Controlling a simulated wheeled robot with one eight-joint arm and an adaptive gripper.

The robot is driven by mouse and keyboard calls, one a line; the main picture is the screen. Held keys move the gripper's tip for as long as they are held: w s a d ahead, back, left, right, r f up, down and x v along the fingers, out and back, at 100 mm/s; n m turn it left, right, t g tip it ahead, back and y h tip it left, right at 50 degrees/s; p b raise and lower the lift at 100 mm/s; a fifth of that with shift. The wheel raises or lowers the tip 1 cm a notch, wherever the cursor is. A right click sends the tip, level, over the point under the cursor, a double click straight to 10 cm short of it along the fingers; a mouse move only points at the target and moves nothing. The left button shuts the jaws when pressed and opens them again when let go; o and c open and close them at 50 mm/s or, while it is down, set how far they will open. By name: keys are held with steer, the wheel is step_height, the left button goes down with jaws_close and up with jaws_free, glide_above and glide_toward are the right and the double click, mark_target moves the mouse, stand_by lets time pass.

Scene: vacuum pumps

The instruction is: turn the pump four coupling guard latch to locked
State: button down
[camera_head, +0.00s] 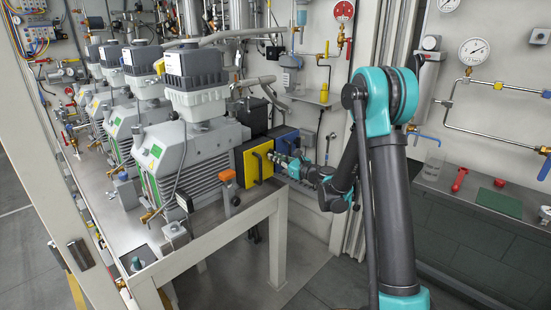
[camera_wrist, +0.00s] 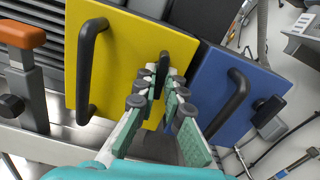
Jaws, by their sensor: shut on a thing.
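The yellow coupling guard (camera_head: 254,148) is on the end of the nearest pump (camera_head: 185,150). It fills the upper left of the wrist view (camera_wrist: 125,45) and has a black bar handle (camera_wrist: 88,70). A small black latch (camera_wrist: 164,60) stands near the guard's right edge. My gripper (camera_wrist: 160,82) is shut on this latch, with its fingertips on either side of it. The fingertips partly hide the latch, so its exact angle is hard to tell. In the head view my gripper (camera_head: 283,160) reaches the guard from the right.
A blue panel (camera_wrist: 225,90) with its own black handle (camera_wrist: 233,92) stands close right of the guard. An orange-topped post (camera_wrist: 22,35) is at the left. Several similar pumps stand farther along the bench (camera_head: 200,238). Floor at the front is clear.

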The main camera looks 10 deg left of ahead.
steer(key=shift+m, duration=0.8)
steer(key=c, duration=1.6)
jaws_free()
steer(key=shift+v, duration=1)
steer(key=v, duration=0.6)
